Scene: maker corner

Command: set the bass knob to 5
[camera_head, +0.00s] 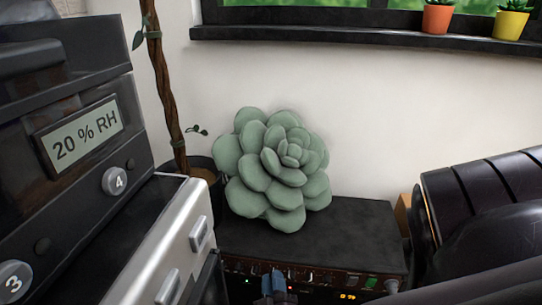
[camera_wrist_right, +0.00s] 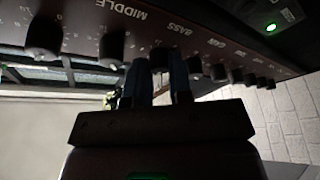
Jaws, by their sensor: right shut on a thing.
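The amplifier (camera_head: 318,235) is a dark box with a brown-red front panel, at the bottom middle of the head view. In the right wrist view its panel (camera_wrist_right: 212,40) carries a row of black knobs with labels including MIDDLE and BASS. My right gripper (camera_head: 274,284) shows blue fingertips at the panel front. In the right wrist view my right gripper (camera_wrist_right: 161,80) is shut on the bass knob (camera_wrist_right: 160,58), by the BASS label. The knob's pointer and dial numbers are too dark and partly hidden to read. My left gripper is not in view.
A large green succulent (camera_head: 280,170) sits on the amplifier top. A dark cabinet (camera_head: 70,90) with a "20 % RH" display stands left, beside a silver-edged unit (camera_head: 155,250). A potted plant (camera_head: 205,175) stands behind. Small pots (camera_head: 437,20) stand on the window sill (camera_head: 360,38).

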